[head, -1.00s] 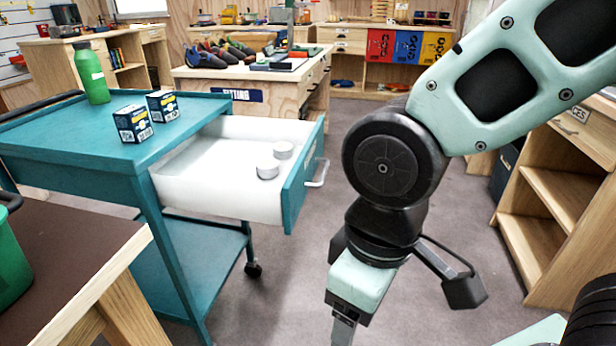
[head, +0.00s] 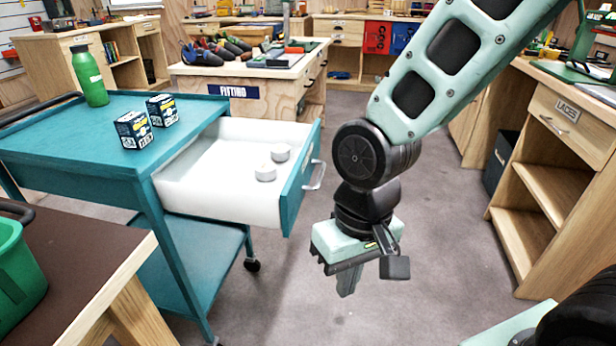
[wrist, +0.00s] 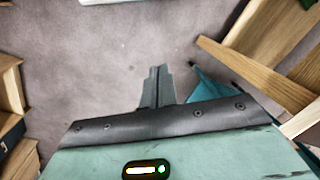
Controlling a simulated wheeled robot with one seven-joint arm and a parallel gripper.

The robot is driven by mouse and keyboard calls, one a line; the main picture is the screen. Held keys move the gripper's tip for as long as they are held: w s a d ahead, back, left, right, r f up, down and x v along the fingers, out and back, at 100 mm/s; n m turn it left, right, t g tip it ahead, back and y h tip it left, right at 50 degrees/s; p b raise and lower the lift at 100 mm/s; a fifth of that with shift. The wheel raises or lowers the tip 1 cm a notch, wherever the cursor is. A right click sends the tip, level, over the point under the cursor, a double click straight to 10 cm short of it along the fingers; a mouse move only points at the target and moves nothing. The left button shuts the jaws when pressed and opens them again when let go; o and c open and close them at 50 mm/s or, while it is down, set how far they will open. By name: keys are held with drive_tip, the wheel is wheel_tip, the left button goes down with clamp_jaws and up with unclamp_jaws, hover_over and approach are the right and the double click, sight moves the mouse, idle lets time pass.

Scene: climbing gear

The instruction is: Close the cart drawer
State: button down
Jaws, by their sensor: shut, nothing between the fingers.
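The teal cart (head: 60,135) stands at the left. Its drawer (head: 290,195) is pulled out to the right, with a white inside, a teal front and a pale bar handle (head: 316,176). Two small white round items (head: 272,165) lie in the drawer. My gripper (head: 347,287) hangs to the right of the drawer front and nearer to the camera, pointing down, apart from the handle. Its fingers are together and empty in the wrist view (wrist: 158,90). A teal piece, probably the cart, shows partly behind my gripper there.
Two dark boxes (head: 134,130) and a green bottle (head: 90,77) stand on the cart top. A brown table (head: 85,255) with a green bin (head: 18,280) is at the near left. Wooden shelves (head: 545,190) stand at the right. Grey floor between is clear.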

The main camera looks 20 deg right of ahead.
drive_tip(key=w+d+r+m+t+y+p, duration=0.3)
drive_tip(key=w+d+m+p, duration=0.35)
drive_tip(key=m, duration=0.65)
drive_tip(key=w+d+r+m+t+y+p, duration=0.2)
drive_tip(key=w+d+r+m+y+p, duration=0.15)
drive_tip(key=w+m+p, duration=0.75)
drive_tip(key=m+b, duration=0.2)
drive_tip(key=b, duration=0.2)
approach(295, 204)
wheel_tip(295, 204, down, 4)
drive_tip(key=a, duration=0.1)
drive_tip(key=w+a, duration=0.1)
drive_tip(key=shift+w+a+f, duration=0.1)
drive_tip(key=shift+w+a, duration=0.05)
drive_tip(key=shift+a, duration=0.15)
drive_tip(key=shift+w+a, duration=0.3)
drive_tip(key=shift+a, duration=0.15)
